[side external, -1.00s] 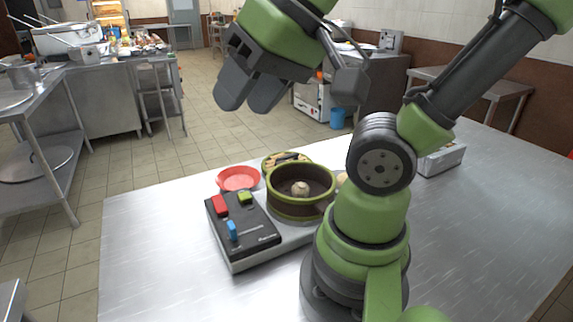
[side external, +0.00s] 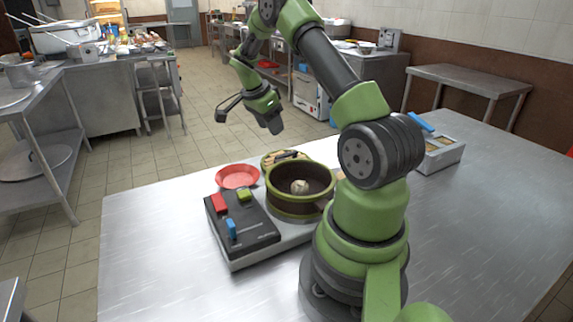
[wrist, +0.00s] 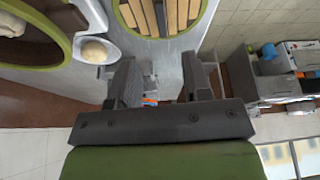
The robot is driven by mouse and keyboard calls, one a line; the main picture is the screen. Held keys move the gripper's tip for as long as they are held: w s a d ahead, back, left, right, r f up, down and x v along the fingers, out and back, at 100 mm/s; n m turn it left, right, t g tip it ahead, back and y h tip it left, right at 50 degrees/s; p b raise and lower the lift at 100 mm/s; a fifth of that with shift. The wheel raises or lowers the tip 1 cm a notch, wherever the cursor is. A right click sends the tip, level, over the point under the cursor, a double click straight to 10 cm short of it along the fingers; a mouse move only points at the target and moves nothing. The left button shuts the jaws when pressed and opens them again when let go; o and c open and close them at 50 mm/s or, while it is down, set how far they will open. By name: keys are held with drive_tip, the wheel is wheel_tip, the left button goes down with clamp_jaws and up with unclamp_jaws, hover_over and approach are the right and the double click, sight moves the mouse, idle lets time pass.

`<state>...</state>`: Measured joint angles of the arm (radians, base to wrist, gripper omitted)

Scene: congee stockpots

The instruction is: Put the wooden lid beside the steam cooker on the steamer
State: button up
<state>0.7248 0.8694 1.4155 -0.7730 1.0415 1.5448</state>
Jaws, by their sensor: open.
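The wooden lid (side external: 268,163), with slats and a green rim, lies on the table behind the steamer in the side view, partly hidden by it. In the wrist view the lid (wrist: 180,12) shows at the top, cut off by the frame edge. The round steamer (side external: 300,207), dark with green bands, stands open on the cooker (side external: 245,240) with a pale bun (side external: 300,187) inside. It also shows at the wrist view's upper left (wrist: 62,25). My gripper (wrist: 160,78) is open and empty. In the side view it (side external: 272,125) hangs above and behind the lid, apart from it.
A red plate (side external: 238,177) lies left of the lid. The cooker carries red, green and blue controls. A white dish (wrist: 112,37) with a pale bun (wrist: 94,50) sits near the steamer. A metal tray (side external: 442,157) with a blue item stands at the right. The front table is clear.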

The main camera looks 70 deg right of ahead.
hover_over(286, 154)
drive_tip(key=w+a, duration=0.2)
drive_tip(key=shift+m, duration=0.3)
drive_tip(key=f, duration=0.4)
drive_tip(key=shift+s+a+f, duration=0.15)
drive_tip(key=shift+s+f, duration=0.1)
drive_tip(key=shift+f, duration=0.05)
drive_tip(key=shift+x, duration=3.05)
clamp_jaws()
